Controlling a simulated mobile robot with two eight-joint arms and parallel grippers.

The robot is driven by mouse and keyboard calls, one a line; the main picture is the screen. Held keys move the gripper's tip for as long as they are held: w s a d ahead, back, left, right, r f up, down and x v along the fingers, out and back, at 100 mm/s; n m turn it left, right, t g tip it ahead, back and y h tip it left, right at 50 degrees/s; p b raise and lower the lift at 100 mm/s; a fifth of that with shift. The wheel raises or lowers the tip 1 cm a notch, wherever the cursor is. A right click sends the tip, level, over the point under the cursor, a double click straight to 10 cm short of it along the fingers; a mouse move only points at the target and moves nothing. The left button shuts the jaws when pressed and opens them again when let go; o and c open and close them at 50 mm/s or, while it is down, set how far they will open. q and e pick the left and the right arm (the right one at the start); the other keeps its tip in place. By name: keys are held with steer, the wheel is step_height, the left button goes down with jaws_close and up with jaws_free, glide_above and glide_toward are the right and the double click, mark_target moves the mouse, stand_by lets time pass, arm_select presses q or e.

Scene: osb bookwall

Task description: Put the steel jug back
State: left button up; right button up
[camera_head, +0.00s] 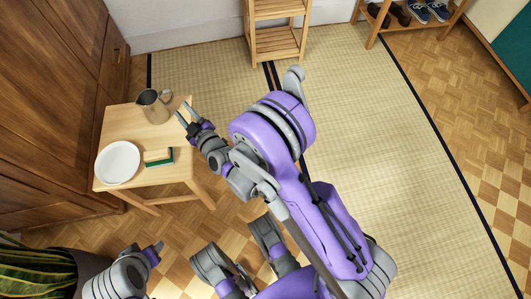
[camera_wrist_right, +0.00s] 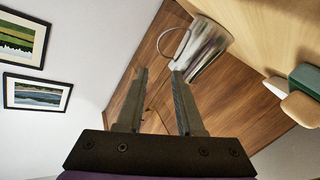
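The steel jug (camera_head: 153,107) stands upright on a small wooden table (camera_head: 128,122), near its back edge. My right gripper (camera_head: 184,113) is just right of the jug at the table's right edge, with its fingers pointing toward it. In the right wrist view the fingers (camera_wrist_right: 160,72) are apart with nothing between them. The jug (camera_wrist_right: 207,48) lies beyond the fingertips there, its handle to the left; one fingertip overlaps it in the picture, and I cannot tell whether they touch. My left gripper (camera_head: 154,250) is low at the left, away from the table; its finger opening is unclear.
A white plate (camera_head: 117,163) and a green and tan block-like item (camera_head: 159,157) are also on the table. A wooden cabinet (camera_head: 60,90) stands left of it. A wooden shelf (camera_head: 275,42) is at the back and a shoe rack (camera_head: 378,22) at the back right.

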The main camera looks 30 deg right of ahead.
steer(key=s+d+r+m+g+y, duration=0.1)
steer(key=s+d+r+g, duration=0.15)
steer(key=s, duration=0.25)
steer(key=s+d+r+m+g, duration=0.1)
steer(key=s+r+g, duration=0.25)
steer(key=s, duration=0.25)
steer(key=s+d+f+m+g+h, duration=0.1)
steer(key=s+d+m+g, duration=0.1)
steer(key=s, duration=0.9)
steer(key=s+d+f+m+g+h, duration=0.1)
steer(key=s+d+g, duration=0.3)
steer(key=s, duration=0.7)
steer(key=shift+s+d+m+g, duration=0.25)
steer(key=shift+d+m+g, duration=0.2)
steer(key=shift+m, duration=0.25)
arm_select(q)
steer(key=shift+r, duration=0.15)
step_height(320, 180, up, 26)
steer(key=t+p, duration=0.1)
steer(key=p, duration=2.2)
steer(key=shift+w, duration=0.3)
arm_select(e)
step_height(320, 180, up, 26)
steer(key=t, duration=0.1)
steer(key=shift+w, duration=0.35)
